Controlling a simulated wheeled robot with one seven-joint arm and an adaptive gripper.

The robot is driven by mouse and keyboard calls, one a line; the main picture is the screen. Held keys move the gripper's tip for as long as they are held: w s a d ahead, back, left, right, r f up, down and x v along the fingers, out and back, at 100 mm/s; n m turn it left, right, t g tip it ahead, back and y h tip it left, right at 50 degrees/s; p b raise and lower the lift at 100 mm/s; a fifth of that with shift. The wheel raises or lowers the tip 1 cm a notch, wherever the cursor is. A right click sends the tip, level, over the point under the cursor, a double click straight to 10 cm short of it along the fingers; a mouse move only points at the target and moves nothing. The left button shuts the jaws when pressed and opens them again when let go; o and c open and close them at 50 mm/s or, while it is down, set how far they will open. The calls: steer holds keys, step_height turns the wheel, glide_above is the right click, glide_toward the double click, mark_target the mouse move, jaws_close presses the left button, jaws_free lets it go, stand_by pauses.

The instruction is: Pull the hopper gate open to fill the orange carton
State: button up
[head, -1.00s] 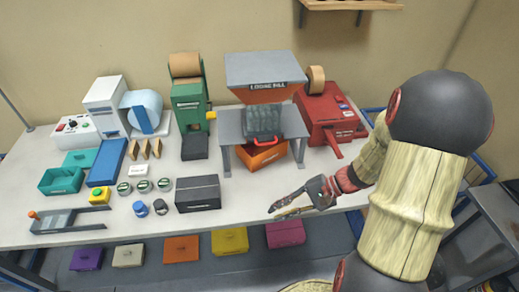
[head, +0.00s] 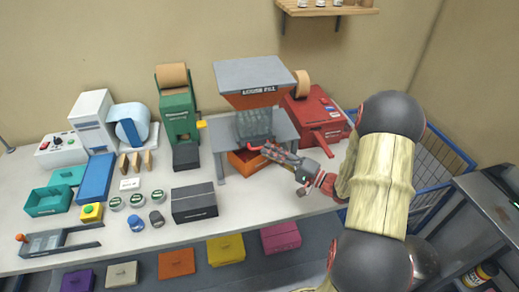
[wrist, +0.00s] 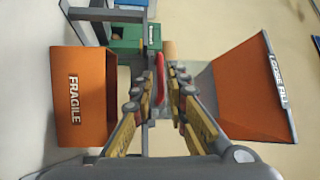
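The loose-fill hopper (head: 262,98), grey on top with an orange funnel, stands on a grey stand and also shows in the wrist view (wrist: 245,95). Its red gate handle (wrist: 160,68) lies between my finger lines in the wrist view; in the head view my fingers partly cover it. The orange carton (head: 240,161) sits open under the stand, and its FRAGILE side (wrist: 78,110) faces the wrist camera. My gripper (head: 268,150) is at the stand's front, at the handle. Its fingers (wrist: 161,80) are apart, one either side of the handle; contact cannot be told.
A red machine (head: 315,122) stands close right of the hopper, and a green dispenser (head: 178,112) stands to its left. A dark grey box (head: 194,203) lies front left of the stand. The table front right is clear.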

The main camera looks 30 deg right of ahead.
mark_target(260, 148)
steer(key=shift+x, duration=2.1)
steer(key=shift+c, duration=0.2)
jaws_close()
